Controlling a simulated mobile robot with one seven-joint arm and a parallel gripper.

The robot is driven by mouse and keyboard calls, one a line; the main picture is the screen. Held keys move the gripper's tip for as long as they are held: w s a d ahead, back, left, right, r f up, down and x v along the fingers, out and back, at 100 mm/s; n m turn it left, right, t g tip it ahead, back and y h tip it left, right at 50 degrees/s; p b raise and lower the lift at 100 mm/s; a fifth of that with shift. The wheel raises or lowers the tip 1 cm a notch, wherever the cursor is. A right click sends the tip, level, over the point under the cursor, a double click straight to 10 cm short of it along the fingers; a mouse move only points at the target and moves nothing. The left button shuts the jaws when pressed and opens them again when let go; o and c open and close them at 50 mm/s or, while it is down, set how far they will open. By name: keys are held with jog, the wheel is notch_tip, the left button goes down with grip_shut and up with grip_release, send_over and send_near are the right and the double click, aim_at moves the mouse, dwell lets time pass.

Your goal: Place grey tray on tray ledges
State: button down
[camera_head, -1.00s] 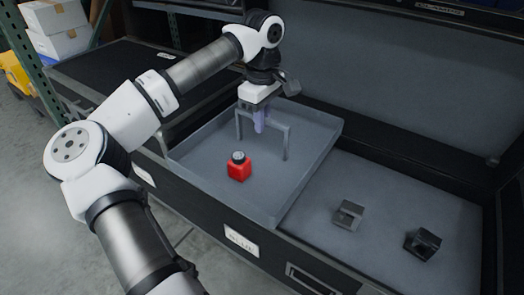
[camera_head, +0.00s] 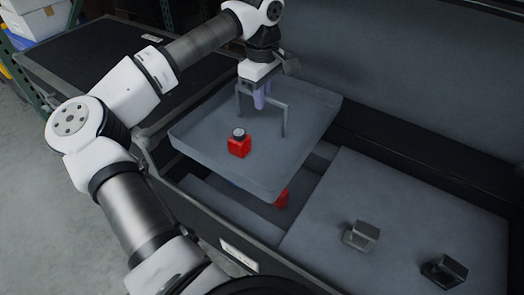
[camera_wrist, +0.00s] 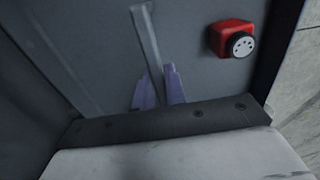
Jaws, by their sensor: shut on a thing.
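The grey tray (camera_head: 207,143) hangs tilted above the open compartment of the black tote. Its upright handle (camera_head: 285,118) spans the tray. My gripper (camera_head: 260,100) is shut on the handle's top bar. In the wrist view the purple fingers of my gripper (camera_wrist: 158,88) close around the handle bar (camera_wrist: 146,40). A red block with a round grey knob (camera_head: 239,147) sits in the tray; it also shows in the wrist view (camera_wrist: 232,38). Grey ledges (camera_head: 222,200) show below the tray inside the tote. The far part of the compartment is hidden by the tray.
Another red item (camera_head: 282,198) lies in the compartment, partly hidden by the tray. To the right is a grey panel (camera_head: 330,205) with two dark latch-like blocks (camera_head: 361,236). The tote wall (camera_head: 165,190) borders the opening. The tote's raised lid (camera_head: 420,90) stands behind.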

aim_at(262, 126)
notch_tip(262, 126, down, 17)
jog(key=b, duration=0.3)
jog(key=shift+b, duration=0.3)
jog(key=c, duration=1.9)
grip_release()
jog(key=shift+f, duration=0.15)
jog(key=o, duration=0.4)
jog(key=shift+o, duration=0.2)
notch_tip(262, 126, up, 12)
jog(key=p, duration=0.3)
jog(key=shift+r, duration=0.25)
